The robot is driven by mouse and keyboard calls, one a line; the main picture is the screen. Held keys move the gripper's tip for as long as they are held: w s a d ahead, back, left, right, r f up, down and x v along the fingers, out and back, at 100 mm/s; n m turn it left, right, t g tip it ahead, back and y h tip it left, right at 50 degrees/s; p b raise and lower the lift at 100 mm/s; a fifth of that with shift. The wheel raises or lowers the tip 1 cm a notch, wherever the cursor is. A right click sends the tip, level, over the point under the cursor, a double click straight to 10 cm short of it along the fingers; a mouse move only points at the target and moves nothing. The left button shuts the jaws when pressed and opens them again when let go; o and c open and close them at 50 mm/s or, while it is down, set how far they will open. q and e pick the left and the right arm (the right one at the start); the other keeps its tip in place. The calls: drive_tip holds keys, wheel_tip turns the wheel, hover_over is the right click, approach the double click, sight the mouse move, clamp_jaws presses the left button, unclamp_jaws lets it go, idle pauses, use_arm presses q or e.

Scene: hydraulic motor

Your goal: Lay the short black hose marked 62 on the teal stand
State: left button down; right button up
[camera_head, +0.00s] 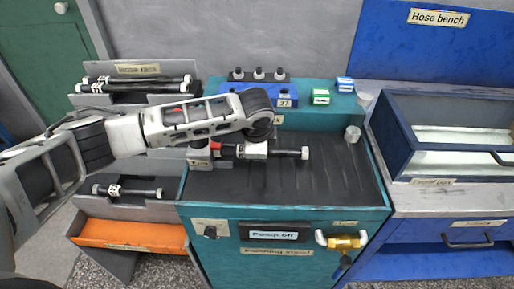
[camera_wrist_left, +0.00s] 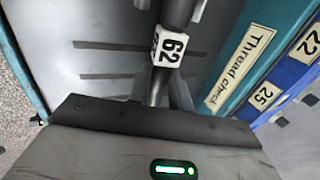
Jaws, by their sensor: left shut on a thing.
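The short black hose marked 62 (camera_head: 283,152) lies level across the back part of the teal stand's dark ribbed top (camera_head: 300,185). Its white 62 tag shows in the left wrist view (camera_wrist_left: 172,49). My left gripper (camera_head: 257,143) points down at the hose and is shut on it close to the tag. My wrist partly hides the fingers in the head view. I cannot tell whether the hose touches the top or is just above it. My right gripper does not show in either view.
Behind the hose is a blue block (camera_head: 288,97). A round post (camera_head: 352,134) stands at the right back. A brass valve (camera_head: 343,242) is on the stand's front. Another short hose (camera_head: 145,192) lies on the left rack. An open blue bin (camera_head: 398,135) is at right.

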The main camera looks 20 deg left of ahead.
use_arm(q)
drive_tip(key=shift+f, duration=0.6)
drive_tip(key=c, duration=1.2)
unclamp_jaws()
drive_tip(key=shift+s+f, duration=0.2)
drive_tip(key=v, duration=1.6)
drive_tip(key=shift+w+r, duration=0.2)
drive_tip(key=shift+r, duration=0.15)
